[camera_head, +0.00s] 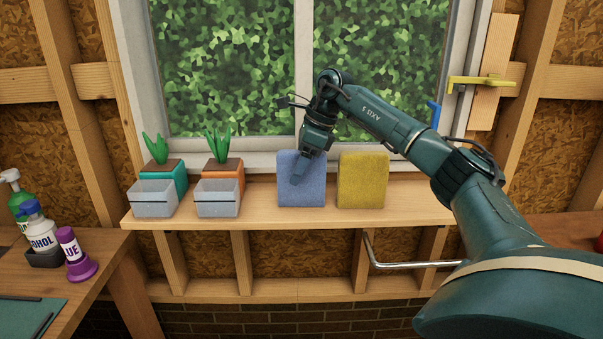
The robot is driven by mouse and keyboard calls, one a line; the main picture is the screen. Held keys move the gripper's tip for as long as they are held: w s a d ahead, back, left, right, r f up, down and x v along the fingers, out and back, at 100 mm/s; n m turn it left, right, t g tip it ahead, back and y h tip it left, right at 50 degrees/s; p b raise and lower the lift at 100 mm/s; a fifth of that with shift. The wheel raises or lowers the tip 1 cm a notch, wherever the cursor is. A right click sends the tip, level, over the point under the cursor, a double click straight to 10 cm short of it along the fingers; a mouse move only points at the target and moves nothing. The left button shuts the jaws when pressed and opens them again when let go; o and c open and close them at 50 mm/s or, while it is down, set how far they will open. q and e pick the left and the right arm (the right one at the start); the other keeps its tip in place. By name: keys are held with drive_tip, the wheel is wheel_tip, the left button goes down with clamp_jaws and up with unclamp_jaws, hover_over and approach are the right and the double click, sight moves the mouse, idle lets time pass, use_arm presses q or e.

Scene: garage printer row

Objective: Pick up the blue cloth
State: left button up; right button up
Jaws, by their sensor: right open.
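The blue cloth (312,192) stands upright on the wooden window shelf (410,206), to the left of a similar yellow cloth (362,181). My right arm reaches in from the right. My right gripper (298,180) points down in front of the blue cloth and covers part of its upper face. Its jaws are open and hold nothing that I can see. I cannot tell whether the fingers touch the cloth. My left gripper is out of view.
A window (230,70) is behind. A bench at the lower left holds bottles (42,233) and a purple glue container (76,255). The shelf's right part is bare.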

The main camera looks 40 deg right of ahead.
drive_tip(key=shift+f, duration=0.25)
idle(0.3)
drive_tip(key=c, duration=1.1)
